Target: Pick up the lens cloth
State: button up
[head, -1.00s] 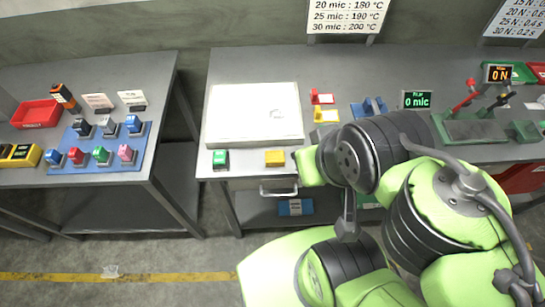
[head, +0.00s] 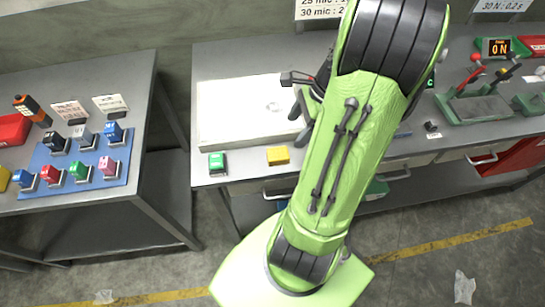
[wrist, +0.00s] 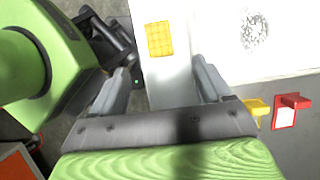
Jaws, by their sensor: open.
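A small yellow piece (head: 278,155), which looks like the lens cloth, lies at the front edge of the middle bench beside a green block. In the wrist view the yellow piece (wrist: 160,38) shows a grid pattern and lies flat on the grey bench strip. My gripper (wrist: 162,82) is open and empty, and the piece shows ahead of it, between the lines of its two fingers and apart from them. In the head view my gripper (head: 300,121) is partly hidden by my arm, over the right part of the white board, behind and right of the yellow piece.
A broad white board (head: 225,124) lies behind the yellow piece; a green block (head: 217,163) stands to its left. In the wrist view, a yellow holder (wrist: 257,108) and a red holder (wrist: 294,101) stand to the right. A left bench bears a blue tray (head: 88,182) with several coloured blocks.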

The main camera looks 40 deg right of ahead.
aim_at(278, 153)
jog(key=b+x, duration=0.3)
jog(key=x, duration=0.8)
jog(key=shift+r, duration=0.1)
jog(key=shift+c, duration=0.2)
jog(key=c, duration=1.1)
notch_tip(278, 153, up, 10)
jog(key=p, duration=0.3)
